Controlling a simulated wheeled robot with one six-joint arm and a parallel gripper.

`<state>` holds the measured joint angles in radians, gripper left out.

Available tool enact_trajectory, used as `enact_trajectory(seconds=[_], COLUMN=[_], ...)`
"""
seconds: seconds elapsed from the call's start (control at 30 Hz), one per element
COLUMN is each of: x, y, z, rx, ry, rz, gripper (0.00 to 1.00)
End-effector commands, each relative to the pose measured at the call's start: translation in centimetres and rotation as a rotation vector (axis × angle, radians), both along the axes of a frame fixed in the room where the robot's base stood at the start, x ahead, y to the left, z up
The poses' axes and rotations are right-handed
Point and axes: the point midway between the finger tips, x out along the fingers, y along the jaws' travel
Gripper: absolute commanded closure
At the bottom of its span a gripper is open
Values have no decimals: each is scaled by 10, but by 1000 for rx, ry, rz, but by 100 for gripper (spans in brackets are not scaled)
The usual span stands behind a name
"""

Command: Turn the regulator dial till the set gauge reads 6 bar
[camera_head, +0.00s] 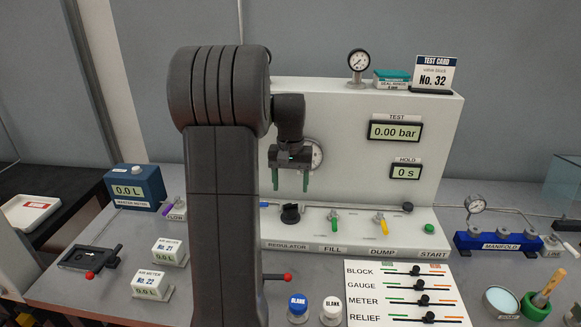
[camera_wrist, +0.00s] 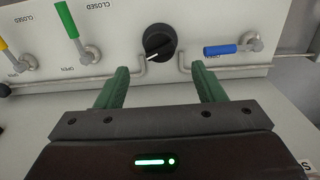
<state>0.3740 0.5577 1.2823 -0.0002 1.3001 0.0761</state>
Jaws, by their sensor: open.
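The regulator dial (camera_head: 290,214) is a black round knob on the lower front of the pale panel, above the REGULATOR label. In the wrist view the dial (camera_wrist: 160,42) shows a white pointer line and lies beyond the gap between the fingers. My gripper (camera_head: 291,189) has two green fingers pointing down, just above the dial in the head view. The fingers (camera_wrist: 161,76) are apart with nothing between them. A round gauge (camera_head: 318,155) on the panel is partly hidden behind my gripper; its reading cannot be made out.
Green FILL (camera_head: 334,222) and yellow DUMP (camera_head: 381,224) levers stand right of the dial. A blue-handled lever (camera_wrist: 221,50) is beside it in the wrist view. The TEST display (camera_head: 395,131) reads 0.00 bar. A small gauge (camera_head: 358,62) stands on top of the panel.

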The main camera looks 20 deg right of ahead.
Motion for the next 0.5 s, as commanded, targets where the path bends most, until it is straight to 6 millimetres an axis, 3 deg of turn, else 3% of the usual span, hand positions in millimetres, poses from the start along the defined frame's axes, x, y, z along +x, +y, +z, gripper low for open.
enact_trajectory(seconds=[0.1, 0.23, 0.5], x=[0, 0, 0], y=[0, 0, 0], z=[27, 48, 64], rx=[-1, -1, 0], ry=[-3, -3, 0], rz=[0, 0, 0], gripper=[37, 37, 37])
